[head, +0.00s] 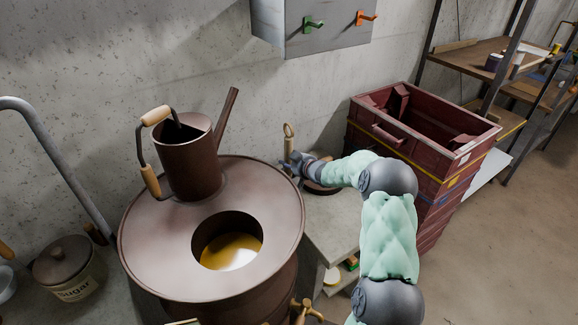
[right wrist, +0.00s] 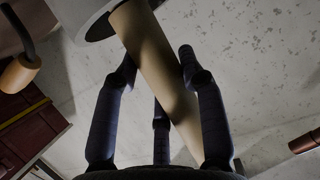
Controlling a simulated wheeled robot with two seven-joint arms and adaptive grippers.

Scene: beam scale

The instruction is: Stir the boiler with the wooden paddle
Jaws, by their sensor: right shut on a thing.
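The boiler (head: 160,255) is a round brown drum at the centre of the head view. Yellow liquid (head: 230,252) shows through the round opening in its top. My right gripper (head: 293,164) is to the right of the boiler, above a grey surface. It is shut on a pale wooden shaft, which appears to be the wooden paddle (head: 288,133), with a ring at its upper end. In the right wrist view the shaft (right wrist: 155,70) runs slantwise between the dark fingers (right wrist: 158,95). The paddle's lower end is hidden in the head view. My left gripper is not in view.
A brown can (head: 188,165) with wooden grips and a long spout stands on the boiler top. A maroon slatted crate stack (head: 425,150) stands to the right. A sugar pot (head: 70,268) is at lower left. A brass tap (head: 305,311) sticks out at the boiler's front.

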